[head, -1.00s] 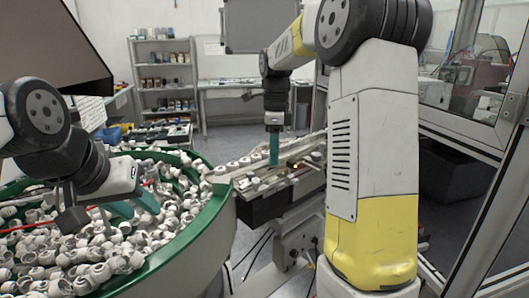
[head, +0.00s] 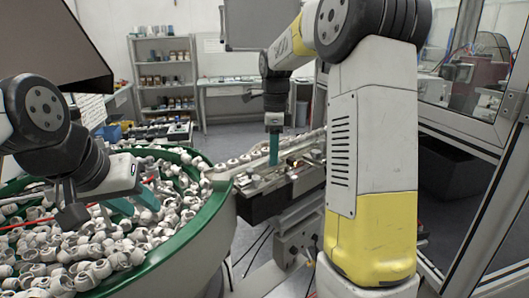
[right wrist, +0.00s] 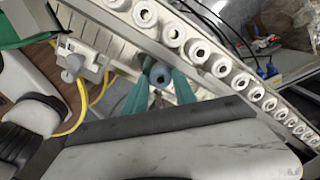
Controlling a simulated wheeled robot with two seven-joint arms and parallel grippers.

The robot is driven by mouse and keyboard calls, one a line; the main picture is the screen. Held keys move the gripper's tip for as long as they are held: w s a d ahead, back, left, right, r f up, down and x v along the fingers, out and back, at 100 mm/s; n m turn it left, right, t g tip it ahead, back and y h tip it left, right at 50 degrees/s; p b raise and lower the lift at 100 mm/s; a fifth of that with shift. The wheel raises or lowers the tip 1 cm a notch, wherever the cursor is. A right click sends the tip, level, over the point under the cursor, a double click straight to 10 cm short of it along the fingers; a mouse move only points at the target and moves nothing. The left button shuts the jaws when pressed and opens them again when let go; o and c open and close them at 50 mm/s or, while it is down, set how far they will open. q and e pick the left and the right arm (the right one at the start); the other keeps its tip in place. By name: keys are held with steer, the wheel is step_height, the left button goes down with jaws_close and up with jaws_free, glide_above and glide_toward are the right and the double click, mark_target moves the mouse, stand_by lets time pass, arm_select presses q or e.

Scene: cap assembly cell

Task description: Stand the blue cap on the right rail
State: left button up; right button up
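The blue cap (right wrist: 160,75) shows in the right wrist view between the fingertips of my right gripper (right wrist: 160,70), its dark opening facing the camera. The fingers appear to touch it on both sides. In the head view the teal fingers of my right gripper (head: 273,150) point straight down over the rail assembly (head: 262,182); the cap cannot be made out there. Whether the cap touches a rail is hidden. My left gripper (head: 133,203) is open, its two teal fingers apart, over the bowl of white caps.
A green-rimmed bowl (head: 190,230) full of white caps fills the left. A row of white caps (right wrist: 221,66) lines a rail in the right wrist view. A metal bracket (right wrist: 82,62) with a yellow cable lies left of the fingers. Shelves (head: 165,80) stand far behind.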

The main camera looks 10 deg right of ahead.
steer(key=shift+f, duration=0.2)
step_height(320, 180, up, 12)
steer(key=s+r+n+t, duration=0.2)
steer(key=s+n, duration=0.3)
steer(key=s, duration=0.1)
steer(key=s+a+f+n+t+y, duration=0.1)
steer(key=s+f+n+t, duration=0.1)
steer(key=s+f+n, duration=0.3)
steer(key=s+a+f+n+t+y, duration=0.1)
steer(key=s+f+n, duration=0.4)
steer(key=s+n, duration=0.6)
steer(key=shift+s+a+f+n+t, duration=0.15)
steer(key=shift+s+n+t, duration=0.15)
steer(key=shift+s+t, duration=0.5)
